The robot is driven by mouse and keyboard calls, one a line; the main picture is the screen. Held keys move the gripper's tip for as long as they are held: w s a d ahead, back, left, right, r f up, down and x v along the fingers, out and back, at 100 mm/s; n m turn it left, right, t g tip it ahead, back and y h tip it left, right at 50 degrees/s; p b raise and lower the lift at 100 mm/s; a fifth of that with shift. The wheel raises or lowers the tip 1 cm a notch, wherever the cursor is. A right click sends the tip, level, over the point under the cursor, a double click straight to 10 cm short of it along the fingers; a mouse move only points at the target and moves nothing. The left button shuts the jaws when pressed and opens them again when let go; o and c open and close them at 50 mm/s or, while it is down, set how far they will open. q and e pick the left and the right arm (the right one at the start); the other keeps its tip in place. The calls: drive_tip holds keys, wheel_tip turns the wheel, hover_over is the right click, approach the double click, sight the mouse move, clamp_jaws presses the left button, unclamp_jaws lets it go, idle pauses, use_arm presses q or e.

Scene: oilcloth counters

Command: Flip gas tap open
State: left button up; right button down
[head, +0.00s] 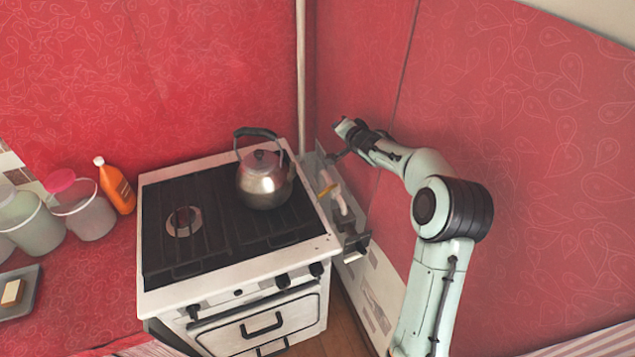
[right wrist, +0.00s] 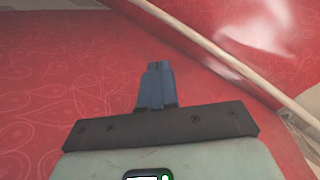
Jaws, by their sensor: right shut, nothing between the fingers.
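The gas tap shows as a small yellow-orange lever (head: 328,190) on pale pipework just right of the stove, in the narrow gap by the red wall. My right gripper (head: 337,157) is above and behind the lever, close to the wall corner and apart from the lever. In the right wrist view its blue fingers (right wrist: 155,85) are together with nothing between them. The tap does not show in the right wrist view, only red wall and the pale corner strip. My left gripper is not in view.
The white stove (head: 240,272) stands left of the tap, with a steel kettle (head: 264,185) on its back right. The red wall (head: 540,190) is close on the right. An orange bottle (head: 117,189) and clear tubs (head: 85,210) stand on the left counter.

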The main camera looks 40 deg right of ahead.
wheel_tip(320, 180, down, 2)
drive_tip(key=d+f+n+g+h, duration=0.1)
drive_tip(key=n+g, duration=0.2)
drive_tip(key=n, duration=0.1)
drive_tip(key=n+g+y, duration=0.6)
drive_tip(key=n, duration=0.6)
hover_over(328, 191)
drive_tip(key=w+a, duration=0.2)
drive_tip(key=a, duration=0.1)
wheel_tip(328, 191, down, 3)
drive_tip(key=x, duration=0.9)
drive_tip(key=shift+w+f, duration=0.15)
drive_tip(key=shift+f, duration=0.1)
drive_tip(key=s, duration=0.2)
drive_tip(key=s+f+b, duration=0.1)
drive_tip(key=shift+s+d, duration=0.2)
drive_tip(key=shift+s, duration=0.35)
drive_tip(key=shift+w+f, duration=0.1)
drive_tip(key=shift+w, duration=0.15)
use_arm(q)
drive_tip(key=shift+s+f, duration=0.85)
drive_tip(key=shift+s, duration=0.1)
use_arm(e)
drive_tip(key=shift+s, duration=0.2)
